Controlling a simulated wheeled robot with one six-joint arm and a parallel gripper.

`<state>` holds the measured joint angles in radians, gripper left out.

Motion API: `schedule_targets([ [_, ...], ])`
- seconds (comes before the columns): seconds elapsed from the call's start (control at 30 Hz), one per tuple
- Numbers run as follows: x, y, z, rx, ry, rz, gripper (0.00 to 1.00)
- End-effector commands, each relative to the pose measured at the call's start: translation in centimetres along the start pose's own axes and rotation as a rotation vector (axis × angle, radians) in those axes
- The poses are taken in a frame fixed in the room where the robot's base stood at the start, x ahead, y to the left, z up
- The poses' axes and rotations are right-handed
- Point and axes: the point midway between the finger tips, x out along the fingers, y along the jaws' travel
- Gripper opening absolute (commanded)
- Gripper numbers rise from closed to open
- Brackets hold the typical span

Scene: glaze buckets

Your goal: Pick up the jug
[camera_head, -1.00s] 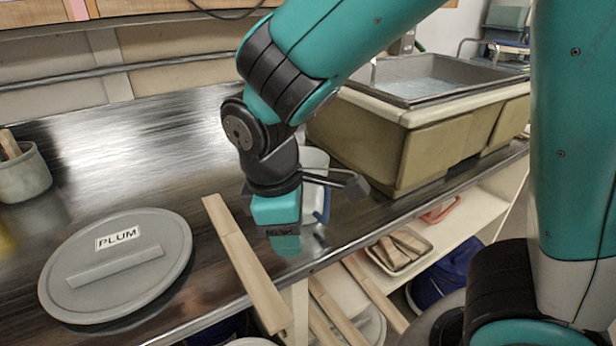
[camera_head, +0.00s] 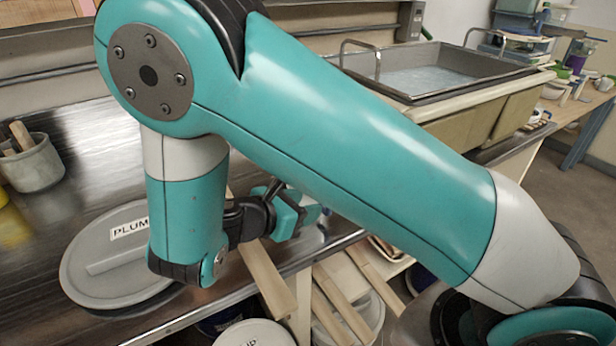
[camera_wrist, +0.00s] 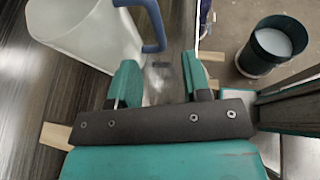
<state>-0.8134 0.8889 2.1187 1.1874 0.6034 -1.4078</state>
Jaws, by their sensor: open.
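The jug (camera_wrist: 85,32) is a whitish, translucent vessel with a blue handle (camera_wrist: 153,25). It shows in the upper left of the wrist view, cut off by the picture edge. My gripper (camera_wrist: 160,72) is open, with teal fingers apart and nothing between them. The handle's lower end lies just beyond the fingertips, between them in the picture; I see no grip on it. In the head view my gripper (camera_head: 290,212) is partly seen behind my own arm, low over the bench's front edge. The jug is mostly or wholly hidden there by my arm.
A grey lid marked PLUM (camera_head: 105,275) lies on the dark shiny bench, beside a wooden slat (camera_head: 268,280). A grey pot (camera_head: 35,165) stands at the left. A sink (camera_head: 440,75) is behind. The wrist view shows a dark green bucket (camera_wrist: 262,62) with pale contents below.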

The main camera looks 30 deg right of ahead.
Motion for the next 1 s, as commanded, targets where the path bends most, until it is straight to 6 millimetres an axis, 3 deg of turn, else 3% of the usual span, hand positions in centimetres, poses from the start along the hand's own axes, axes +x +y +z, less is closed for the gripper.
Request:
schedule_targets([
  [0.1,2.2,-0.1,0.2,0.0,-0.001,-0.005,0.44],
  [0.37,4.3,0.0,0.3,0.0,0.0,-0.004,0.44],
  [0.63,8.2,0.2,0.7,-0.001,0.0,-0.004,0.44],
  [0.93,8.9,0.3,0.5,0.002,0.002,0.0,0.44],
  [0.97,8.9,0.3,0.5,0.002,0.002,0.0,0.42],
  [1.0,8.9,0.3,0.5,0.002,0.002,0.0,0.33],
])
